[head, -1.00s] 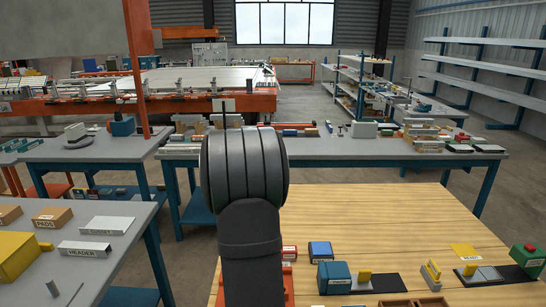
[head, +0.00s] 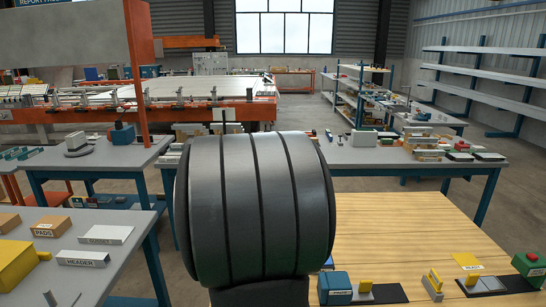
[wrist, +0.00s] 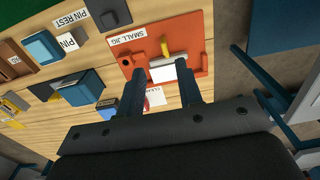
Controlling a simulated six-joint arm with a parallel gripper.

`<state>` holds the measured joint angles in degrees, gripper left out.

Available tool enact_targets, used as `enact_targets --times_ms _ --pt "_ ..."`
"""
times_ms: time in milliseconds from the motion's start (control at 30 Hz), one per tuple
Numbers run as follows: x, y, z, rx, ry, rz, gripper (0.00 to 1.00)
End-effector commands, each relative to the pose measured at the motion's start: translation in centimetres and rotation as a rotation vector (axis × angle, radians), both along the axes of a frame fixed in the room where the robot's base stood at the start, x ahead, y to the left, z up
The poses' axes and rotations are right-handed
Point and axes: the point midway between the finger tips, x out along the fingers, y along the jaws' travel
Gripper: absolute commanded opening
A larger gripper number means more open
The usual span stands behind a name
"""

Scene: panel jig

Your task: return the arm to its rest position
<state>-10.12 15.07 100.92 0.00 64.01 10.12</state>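My gripper (wrist: 160,75) shows only in the wrist view. Its two dark blue fingers stand apart, with a clear gap and nothing seen held between them. Below and beyond the fingertips lies the orange small jig (wrist: 200,62), labelled "SMALL JIG", on the wooden bench. A white piece (wrist: 162,73) and a yellow part (wrist: 165,47) sit on the jig. In the head view my dark arm link fills the lower middle and hides the jig; my gripper does not show there.
The wooden bench (head: 400,225) has free room at the back. A grey table (head: 130,250) with boxes is at the left. Another bench (head: 400,157) crosses behind.

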Motion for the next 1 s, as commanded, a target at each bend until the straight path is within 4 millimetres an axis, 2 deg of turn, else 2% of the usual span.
enact_targets --times_ms 33,400,800,833,1000 --pt "0.2 0.0 1.1 0.001 -0.004 0.000 0.33" --pt "2.7 0.1 8.1 0.001 -0.004 0.000 0.33" --pt "3.6 -0.1 15.2 0.000 -0.003 -0.001 0.33" --pt "3.6 -0.1 15.5 0.000 -0.001 -0.001 0.33" --pt "3.6 -0.1 13.9 0.000 0.002 0.000 0.33"
